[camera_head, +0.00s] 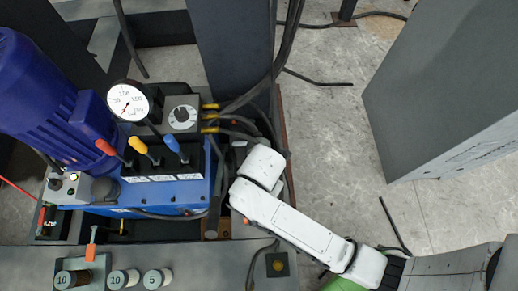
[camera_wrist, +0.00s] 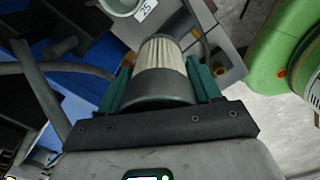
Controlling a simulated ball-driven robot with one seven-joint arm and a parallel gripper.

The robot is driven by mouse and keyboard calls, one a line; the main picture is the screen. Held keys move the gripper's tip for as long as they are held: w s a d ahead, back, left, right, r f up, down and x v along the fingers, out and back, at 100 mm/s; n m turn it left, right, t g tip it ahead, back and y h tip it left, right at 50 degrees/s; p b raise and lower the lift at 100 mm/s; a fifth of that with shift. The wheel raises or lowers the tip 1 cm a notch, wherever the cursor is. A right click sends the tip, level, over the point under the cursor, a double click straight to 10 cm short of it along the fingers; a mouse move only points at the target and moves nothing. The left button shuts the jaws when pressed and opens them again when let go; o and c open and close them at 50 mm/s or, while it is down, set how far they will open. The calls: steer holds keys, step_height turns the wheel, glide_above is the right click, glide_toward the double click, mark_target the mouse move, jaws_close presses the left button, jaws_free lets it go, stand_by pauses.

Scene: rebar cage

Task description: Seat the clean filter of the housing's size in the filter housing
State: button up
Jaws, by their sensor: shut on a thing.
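In the wrist view, my gripper (camera_wrist: 165,88) is shut on a pleated filter (camera_wrist: 160,54) with cream pleats and a dark grey end cap. The green fingers stand on both sides of the cap, and the pleated end points away from the wrist. A round grey housing (camera_wrist: 122,5) with a "25" label is partly cut off at the top edge, just beyond the filter and to its left. I cannot tell whether they touch. In the head view, three filters stand on the front ledge: a brownish one marked 10 (camera_head: 72,279), a pale one marked 10 (camera_head: 123,279) and one marked 5 (camera_head: 157,279). The gripper is hidden there.
The blue hydraulic unit (camera_head: 165,192) carries levers, a pressure gauge (camera_head: 128,101) and a motor (camera_head: 45,95). Black hoses (camera_head: 240,100) run close beside my arm. A large grey cabinet (camera_head: 450,90) stands at right. Floor between is mostly clear.

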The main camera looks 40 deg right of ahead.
steer(key=w+d+f+b, duration=0.2)
steer(key=w+f, duration=0.2)
steer(key=f, duration=0.1)
steer(key=w+d+f+b, duration=0.2)
steer(key=w+d+f, duration=0.1)
steer(key=f, duration=0.3)
steer(key=shift+w+d, duration=0.35)
steer(key=shift+w, duration=0.15)
steer(key=shift+f, duration=0.7)
steer(key=o, duration=1.2)
